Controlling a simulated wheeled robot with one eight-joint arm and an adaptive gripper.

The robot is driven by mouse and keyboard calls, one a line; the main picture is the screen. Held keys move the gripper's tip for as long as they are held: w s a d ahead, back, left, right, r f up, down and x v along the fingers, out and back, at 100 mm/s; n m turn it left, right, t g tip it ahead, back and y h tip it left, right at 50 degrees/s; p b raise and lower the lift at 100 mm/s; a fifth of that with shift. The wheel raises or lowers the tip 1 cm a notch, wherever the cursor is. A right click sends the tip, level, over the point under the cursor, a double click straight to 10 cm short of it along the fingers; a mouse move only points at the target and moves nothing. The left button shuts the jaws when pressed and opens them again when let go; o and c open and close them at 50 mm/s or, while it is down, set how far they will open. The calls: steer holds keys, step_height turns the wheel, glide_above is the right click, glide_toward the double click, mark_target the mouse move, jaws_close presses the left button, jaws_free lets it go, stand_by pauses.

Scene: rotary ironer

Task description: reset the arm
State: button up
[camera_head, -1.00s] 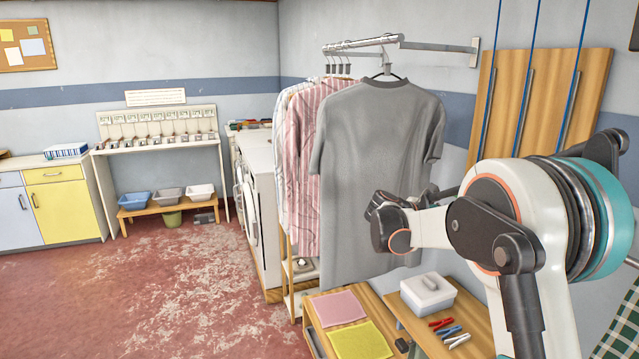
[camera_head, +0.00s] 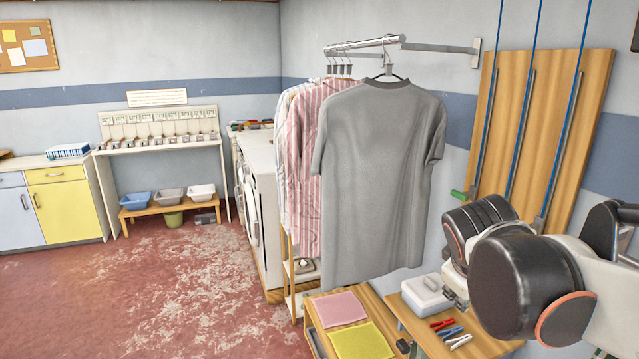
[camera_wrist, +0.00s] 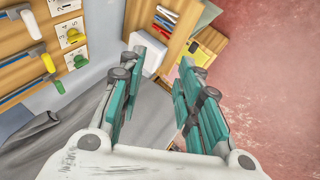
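My gripper (camera_wrist: 163,82) shows in the wrist view with its two teal-padded fingers apart and nothing between them. It is open above the area of the grey shirt and the wooden bench. In the head view my arm fills the right side, in front of the wooden wall board; the fingers are not clearly seen there. The grey shirt (camera_head: 375,180) hangs on a hanger from the wall rail. It also shows below the fingers in the wrist view (camera_wrist: 152,118).
A white box (camera_head: 426,295), red and blue pegs (camera_head: 448,329), a pink cloth (camera_head: 340,308) and a yellow cloth (camera_head: 362,341) lie on low wooden benches. A wooden board (camera_head: 535,130) with blue cords is on the wall. The red floor (camera_head: 170,290) at the left is clear.

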steer(key=s+a+f+m+y, duration=0.2)
steer(key=s+a+f+m, duration=0.1)
steer(key=s, duration=0.4)
steer(key=s+a+f+m+y, duration=0.2)
steer(key=s+a+f+m, duration=0.1)
steer(key=s, duration=0.4)
steer(key=shift+a+t, duration=0.4)
steer(key=shift+a, duration=0.1)
steer(key=shift+f, duration=0.1)
